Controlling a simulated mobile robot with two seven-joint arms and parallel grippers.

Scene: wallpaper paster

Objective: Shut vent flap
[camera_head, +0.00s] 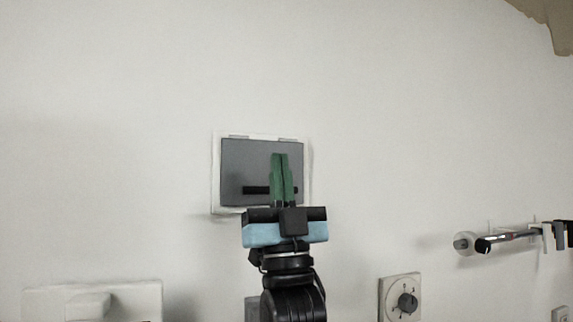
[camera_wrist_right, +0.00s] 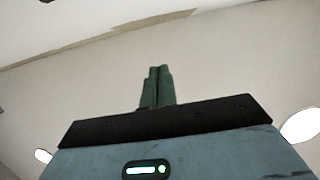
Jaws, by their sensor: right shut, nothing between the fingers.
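The vent flap (camera_head: 240,165) is a grey rectangular panel in a white frame (camera_head: 215,180) on the wall in the head view. It looks flat within the frame, though I cannot tell whether it is fully shut. A dark horizontal bar (camera_head: 256,190) shows on its lower part. My right gripper (camera_head: 280,156) is shut and empty, with its green fingers pointing up in front of the flap's right half. I cannot tell whether they touch it. The right wrist view shows the shut fingers (camera_wrist_right: 159,70) but no flap. My left gripper is not in view.
A dial on a plate (camera_head: 407,302) is on the wall right of my arm. A rail with hooks (camera_head: 515,236) sticks out farther right. A white panel (camera_head: 50,303) is at lower left. The wall around and above the flap is bare.

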